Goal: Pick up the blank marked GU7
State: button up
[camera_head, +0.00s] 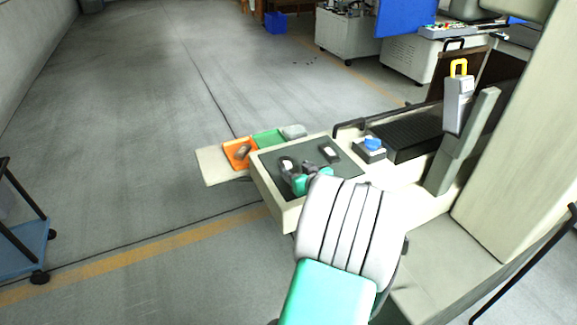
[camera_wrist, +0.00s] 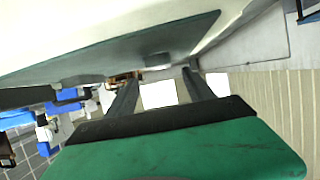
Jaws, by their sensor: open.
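Two small whitish blanks lie on the dark mat (camera_head: 345,170) in the head view. One blank (camera_head: 287,164) is at the left, close beside my gripper. The other blank (camera_head: 329,155) is to the right. No marking can be read, so I cannot tell which is GU7. My gripper (camera_head: 302,170) is low over the mat, and my arm hides part of it. In the wrist view my gripper (camera_wrist: 161,75) is open, with its two dark fingers apart. I cannot tell whether the pale patch between them is a blank.
An orange tray (camera_head: 229,147) and a green tray (camera_head: 265,138) sit left of the mat on a pale ledge (camera_head: 215,170). A grey lump (camera_head: 294,131) is by the green tray. A blue-topped device (camera_head: 372,143) stands right of the mat.

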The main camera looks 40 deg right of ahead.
aim_at(287, 162)
jog(key=p+x, duration=0.1)
jog(key=x, duration=0.4)
jog(key=shift+w+f, duration=0.3)
jog(key=shift+w, duration=0.05)
grip_shut()
dwell(0.5)
jog(key=shift+d+r, duration=0.1)
jog(key=shift+r, duration=0.05)
